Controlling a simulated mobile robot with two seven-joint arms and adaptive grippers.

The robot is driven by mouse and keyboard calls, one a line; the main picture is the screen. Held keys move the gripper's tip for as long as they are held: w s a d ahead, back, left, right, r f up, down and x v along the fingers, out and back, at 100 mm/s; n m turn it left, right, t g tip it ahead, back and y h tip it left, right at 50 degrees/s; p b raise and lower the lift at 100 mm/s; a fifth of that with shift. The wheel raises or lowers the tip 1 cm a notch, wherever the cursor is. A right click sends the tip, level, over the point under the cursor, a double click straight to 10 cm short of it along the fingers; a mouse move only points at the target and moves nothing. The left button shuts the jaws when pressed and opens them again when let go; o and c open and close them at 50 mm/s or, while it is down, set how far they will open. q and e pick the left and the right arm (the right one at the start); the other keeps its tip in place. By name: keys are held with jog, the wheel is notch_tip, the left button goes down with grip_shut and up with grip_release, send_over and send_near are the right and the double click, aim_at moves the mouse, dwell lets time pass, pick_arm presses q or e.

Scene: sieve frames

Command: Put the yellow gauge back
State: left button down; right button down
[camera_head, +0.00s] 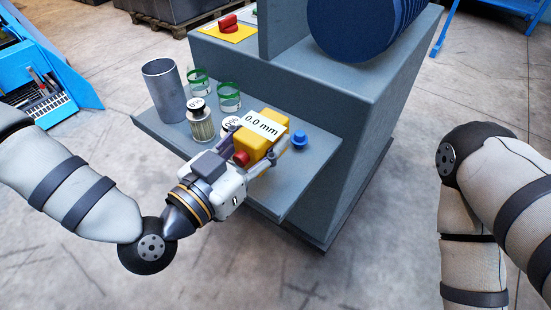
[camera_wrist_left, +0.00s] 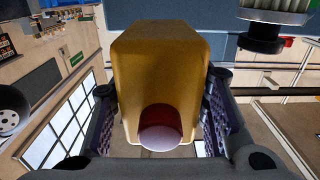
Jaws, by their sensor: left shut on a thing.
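The yellow gauge (camera_head: 270,118) has a white display reading 0.0 mm and a red knob on its near end. My left gripper (camera_head: 256,146) is shut on it, over the front right part of the grey shelf. In the left wrist view the gauge (camera_wrist_left: 160,65) fills the space between the two fingers (camera_wrist_left: 162,115), with its red knob facing the camera. Whether the gauge touches the shelf is hidden. My right arm shows at the right, but its gripper is out of view.
The grey shelf (camera_head: 166,134) also holds a metal cylinder (camera_head: 164,90), green-rimmed glasses (camera_head: 229,97), a glass jar (camera_head: 201,123) and a blue knob-like piece (camera_head: 299,139). A grey machine body (camera_head: 335,110) with a dark blue drum (camera_head: 360,25) rises behind. A red knob on a yellow plate (camera_head: 228,24) sits on top.

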pick_arm(q)
jog(key=d+f, duration=0.1)
jog(key=f, duration=0.1)
jog(key=d+f, duration=0.1)
jog(key=shift+w+d+f, duration=0.3)
jog(key=f, duration=0.1)
jog(key=f+b, duration=0.1)
jog(key=f, duration=0.1)
jog(key=shift+d+f, duration=0.25)
jog(key=shift+f, duration=0.15)
jog(key=shift+r, duration=0.2)
jog(key=shift+f, duration=0.1)
jog(key=c, duration=0.9)
grip_release()
jog(key=shift+f, duration=0.1)
jog(key=shift+c, duration=0.2)
